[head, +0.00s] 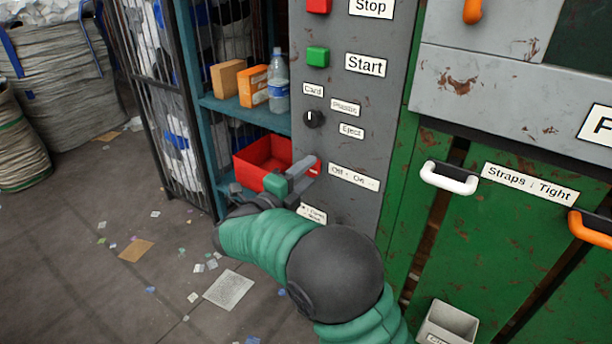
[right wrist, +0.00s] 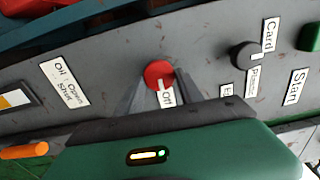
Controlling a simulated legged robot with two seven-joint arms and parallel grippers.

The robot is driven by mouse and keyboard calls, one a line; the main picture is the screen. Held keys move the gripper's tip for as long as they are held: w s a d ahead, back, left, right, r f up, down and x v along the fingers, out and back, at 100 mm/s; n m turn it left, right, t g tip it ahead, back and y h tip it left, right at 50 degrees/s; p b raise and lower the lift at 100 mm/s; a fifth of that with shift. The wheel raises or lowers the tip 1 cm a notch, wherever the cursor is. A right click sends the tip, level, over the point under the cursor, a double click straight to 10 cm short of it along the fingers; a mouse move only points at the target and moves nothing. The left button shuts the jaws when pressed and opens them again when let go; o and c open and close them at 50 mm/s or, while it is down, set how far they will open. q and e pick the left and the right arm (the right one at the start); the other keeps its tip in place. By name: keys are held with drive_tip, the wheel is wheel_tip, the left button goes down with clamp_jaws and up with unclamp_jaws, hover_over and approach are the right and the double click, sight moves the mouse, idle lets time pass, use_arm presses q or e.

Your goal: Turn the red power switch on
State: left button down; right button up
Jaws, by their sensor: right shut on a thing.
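The red power switch is a round red knob (right wrist: 158,73) on the grey control panel (head: 340,130). In the head view only a sliver of red (head: 316,168) shows beside my fingers, left of the "Off - On" label (head: 354,177). My right gripper (head: 305,168) reaches the panel there. In the right wrist view the two fingers of my right gripper (right wrist: 159,84) stand on either side of the knob, shut on it. The knob's pointer and exact turn are hard to tell. My left gripper is not in view.
Above are a green Start button (head: 318,57), a red Stop button (head: 319,5) and a black selector knob (head: 313,119). A shelf to the left holds a red bin (head: 250,168), boxes and a bottle (head: 278,82). A white handle (head: 450,178) juts out at right.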

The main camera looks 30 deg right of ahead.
drive_tip(key=o, duration=1)
drive_tip(key=shift+c, duration=0.2)
drive_tip(key=o, duration=0.4)
drive_tip(key=shift+w+d+f, duration=0.1)
drive_tip(key=p+v, duration=0.4)
drive_tip(key=v, duration=1.3)
drive_tip(key=shift+p, duration=0.4)
